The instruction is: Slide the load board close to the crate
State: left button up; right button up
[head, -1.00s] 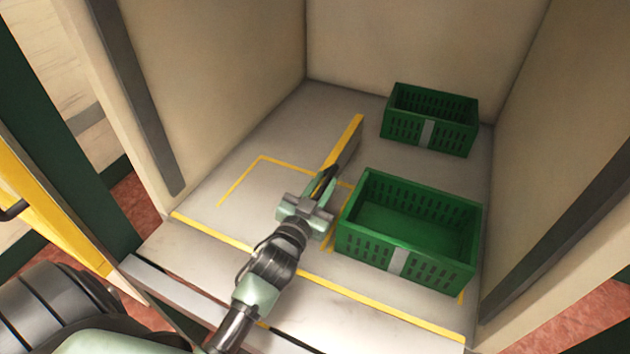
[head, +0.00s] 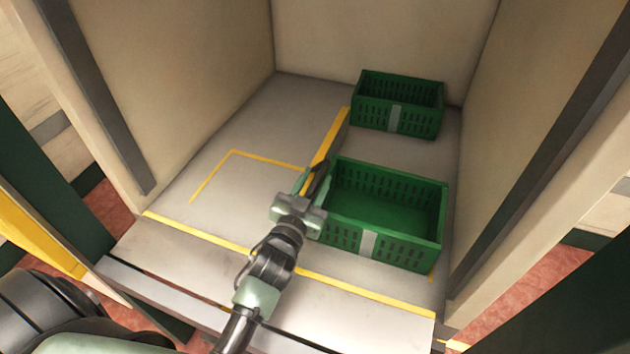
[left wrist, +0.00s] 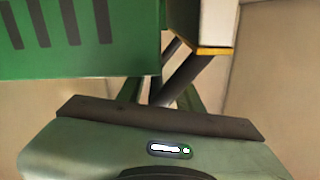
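The load board (head: 332,137) is an upright panel with a yellow top edge, standing on the grey floor of the bay just left of the green crates. Its near end is partly hidden by my left gripper. The front green crate (head: 368,243) stands right of it, with only a narrow gap or contact; I cannot tell which. My left gripper (head: 314,180) is at the board's near end, beside the front crate. In the left wrist view, the board's end (left wrist: 210,25) and the crate wall (left wrist: 80,45) lie beyond the fingers. Their opening is unclear. My right gripper is out of view.
A second green crate (head: 397,119) stands at the back right. Both crates look empty. Yellow lines mark the floor (head: 230,210), which is clear left of the board. Beige walls (head: 190,80) enclose the bay on the left, back and right.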

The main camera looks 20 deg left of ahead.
pick_arm(q)
jog(key=shift+s+f, duration=0.1)
jog(key=shift+s, duration=0.3)
jog(key=s, duration=0.7)
jog(key=shift+d+b, duration=0.2)
jog(key=shift+b, duration=0.15)
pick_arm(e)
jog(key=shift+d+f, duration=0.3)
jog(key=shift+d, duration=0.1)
